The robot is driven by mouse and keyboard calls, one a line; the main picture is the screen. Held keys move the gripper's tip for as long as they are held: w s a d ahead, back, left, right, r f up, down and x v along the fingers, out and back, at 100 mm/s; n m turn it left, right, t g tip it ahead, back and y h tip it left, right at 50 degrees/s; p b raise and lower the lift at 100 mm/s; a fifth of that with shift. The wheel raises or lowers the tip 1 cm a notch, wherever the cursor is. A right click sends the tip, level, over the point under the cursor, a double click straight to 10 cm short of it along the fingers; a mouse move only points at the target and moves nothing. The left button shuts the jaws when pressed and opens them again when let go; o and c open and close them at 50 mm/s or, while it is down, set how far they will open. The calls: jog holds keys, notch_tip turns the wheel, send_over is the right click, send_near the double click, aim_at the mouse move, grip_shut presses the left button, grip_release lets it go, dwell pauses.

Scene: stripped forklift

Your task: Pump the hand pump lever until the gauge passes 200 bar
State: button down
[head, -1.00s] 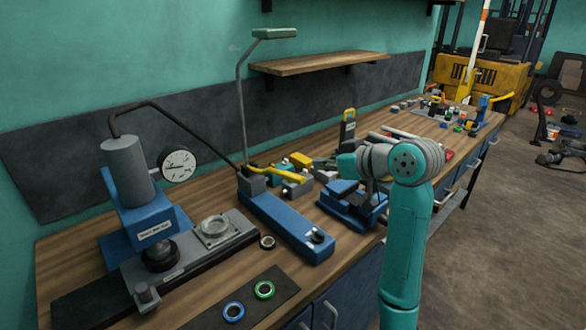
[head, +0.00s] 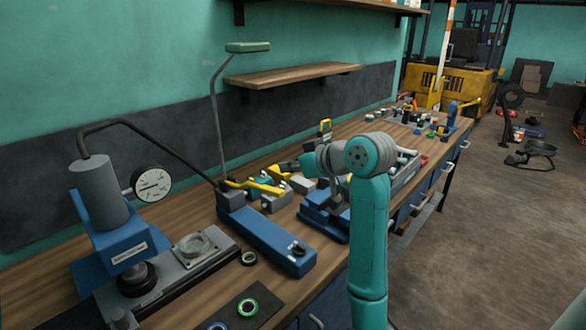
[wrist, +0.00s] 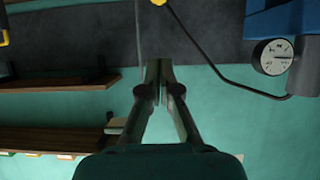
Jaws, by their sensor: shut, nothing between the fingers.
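The hand pump (head: 267,242) is a long blue body lying on the bench. A yellow lever (head: 256,187) sits at its far end by a grey block and lies low, pointing right. A black hose runs from there to the blue press. The round white gauge (head: 151,184) is beside the press's grey cylinder and shows in the wrist view (wrist: 273,57); its dial is too small to read. My gripper (wrist: 162,72) is shut and empty, facing the wall. In the head view the gripper (head: 289,166) is partly hidden near the lever's right end, apparently above the bench.
The blue press (head: 124,248) fills the left of the bench. A tall thin post with a green top (head: 247,47) rises behind the pump. A blue vise (head: 322,218) stands right of the pump. A wooden shelf (head: 290,75) is on the wall. Floor (head: 480,240) at right is open.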

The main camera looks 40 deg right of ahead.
send_over(276, 189)
jog(key=w, duration=0.1)
notch_tip(276, 189, down, 3)
jog(key=shift+a, duration=0.15)
jog(key=shift+s+f, duration=0.25)
jog(key=shift+f, duration=0.35)
jog(key=shift+s+f, duration=0.2)
jog(key=shift+f, duration=0.35)
jog(key=shift+s+f, duration=0.1)
jog(key=shift+f, duration=0.6)
